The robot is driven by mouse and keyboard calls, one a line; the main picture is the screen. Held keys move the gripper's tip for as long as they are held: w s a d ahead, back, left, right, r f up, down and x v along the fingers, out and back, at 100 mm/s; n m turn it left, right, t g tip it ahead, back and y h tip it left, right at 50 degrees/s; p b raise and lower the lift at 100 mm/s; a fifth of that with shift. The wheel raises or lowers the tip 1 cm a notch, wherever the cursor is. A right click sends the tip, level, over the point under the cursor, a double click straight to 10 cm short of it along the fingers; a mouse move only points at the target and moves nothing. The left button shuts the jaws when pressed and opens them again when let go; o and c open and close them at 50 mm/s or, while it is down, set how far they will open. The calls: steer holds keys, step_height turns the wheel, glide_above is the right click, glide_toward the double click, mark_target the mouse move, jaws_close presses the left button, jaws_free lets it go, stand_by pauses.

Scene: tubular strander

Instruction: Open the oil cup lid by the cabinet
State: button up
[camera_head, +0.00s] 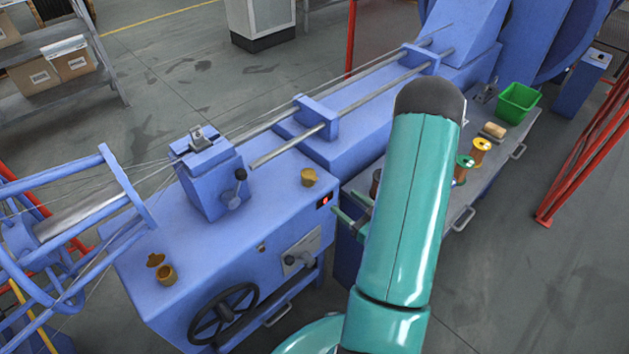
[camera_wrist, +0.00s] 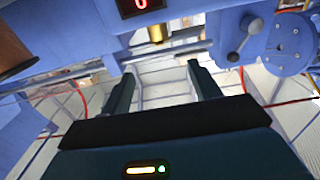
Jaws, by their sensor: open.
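Two brass oil cups stand on the blue machine cabinet (camera_head: 255,250). The right oil cup (camera_head: 308,177) is near the red display, and its lid looks shut. The left oil cup (camera_head: 167,275) is at the front left corner, with its lid (camera_head: 155,260) tipped up. My gripper (camera_head: 343,204) is just right of the cabinet, apart from the right cup, and partly hidden by my arm. In the wrist view my gripper (camera_wrist: 160,84) has its fingers spread with nothing between them. A brass cup (camera_wrist: 157,32) shows beyond the fingers, near the display (camera_wrist: 142,4).
A black handwheel (camera_head: 222,314) and a lever (camera_head: 238,185) stick out from the machine. A grey workbench (camera_head: 462,205) holds spools and a green bin (camera_head: 518,103) at the right. A red post (camera_head: 351,40) stands behind.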

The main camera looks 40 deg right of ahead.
mark_target(317, 179)
steer(key=w, duration=0.4)
steer(key=w+a, duration=0.1)
steer(key=w, duration=0.6)
steer(key=shift+w+a, duration=0.25)
steer(key=shift+w, duration=0.05)
steer(key=shift+c, duration=0.4)
steer(key=c, duration=0.9)
steer(key=shift+r, duration=0.1)
